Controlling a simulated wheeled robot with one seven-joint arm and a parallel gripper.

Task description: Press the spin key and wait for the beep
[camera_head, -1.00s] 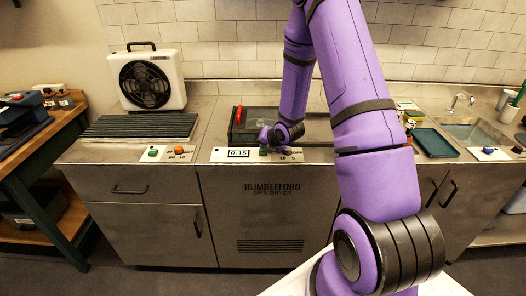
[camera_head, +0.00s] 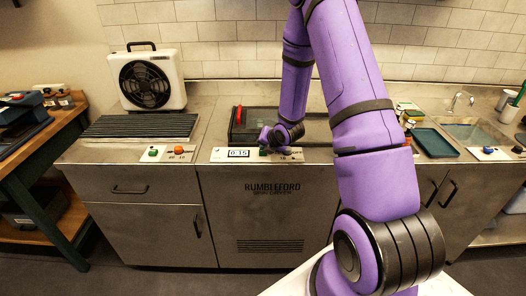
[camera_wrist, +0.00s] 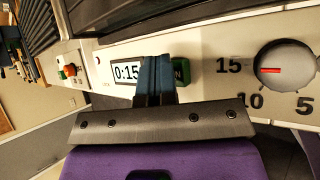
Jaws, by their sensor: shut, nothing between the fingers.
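The spin key is a green key (camera_wrist: 181,71) on the pale control strip, partly hidden behind my fingers in the wrist view. Left of it a small display (camera_wrist: 125,72) reads 0:15. My gripper (camera_wrist: 155,62) is shut and empty, its blue-grey fingertips in front of the strip between the display and the key. I cannot tell whether the tips touch the key. In the head view my gripper is at the front of the spin dryer, below my dark wrist, with the display (camera_head: 239,153) to its left.
A dial (camera_wrist: 285,68) with a red pointer towards 15 sits right of the key. The dryer's dark lid (camera_head: 250,120) with a red handle (camera_head: 239,114) lies behind. A white fan (camera_head: 147,80) stands on the left counter; a dark tray (camera_head: 434,142) and sink (camera_head: 478,134) are at right.

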